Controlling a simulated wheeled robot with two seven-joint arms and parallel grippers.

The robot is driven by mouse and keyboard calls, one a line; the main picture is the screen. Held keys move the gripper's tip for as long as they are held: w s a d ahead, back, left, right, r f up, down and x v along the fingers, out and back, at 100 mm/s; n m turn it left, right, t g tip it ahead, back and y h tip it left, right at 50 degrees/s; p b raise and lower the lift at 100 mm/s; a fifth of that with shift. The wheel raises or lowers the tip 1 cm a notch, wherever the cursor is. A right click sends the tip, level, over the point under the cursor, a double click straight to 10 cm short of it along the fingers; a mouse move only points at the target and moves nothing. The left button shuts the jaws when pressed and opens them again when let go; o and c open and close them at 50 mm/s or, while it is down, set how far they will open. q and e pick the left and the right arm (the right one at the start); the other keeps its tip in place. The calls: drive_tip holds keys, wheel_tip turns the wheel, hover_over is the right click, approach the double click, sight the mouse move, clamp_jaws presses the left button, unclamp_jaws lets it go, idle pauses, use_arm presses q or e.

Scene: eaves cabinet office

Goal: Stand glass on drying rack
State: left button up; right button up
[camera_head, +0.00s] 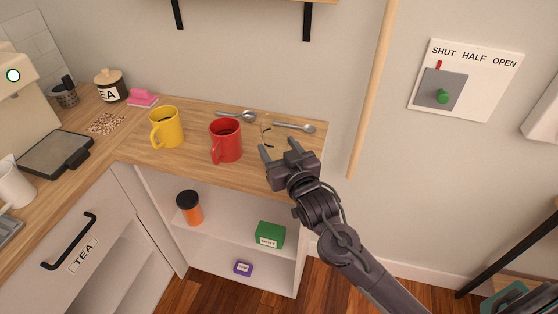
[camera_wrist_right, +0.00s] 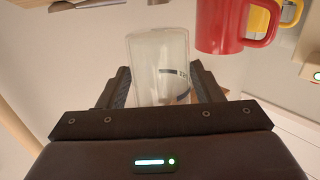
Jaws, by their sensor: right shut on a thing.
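A clear glass (camera_wrist_right: 158,62) is between the two dark fingers of my right gripper (camera_wrist_right: 160,88) in the right wrist view. The gripper is shut on it. In the head view my right gripper (camera_head: 276,153) is over the right part of the wooden counter, just right of the red mug. The glass shows there only as a faint outline with a dark curved line. I cannot tell whether its base touches the counter. I cannot make out a drying rack in either view. My left gripper is not in view.
A red mug (camera_head: 226,141) and a yellow mug (camera_head: 166,128) stand left of the gripper. Two spoons (camera_head: 236,115) (camera_head: 296,127) lie behind. A pole (camera_head: 371,95) stands at the right.

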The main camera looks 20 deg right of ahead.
drive_tip(key=shift+f, duration=2.05)
drive_tip(key=shift+f, duration=0.15)
drive_tip(key=o, duration=1.2)
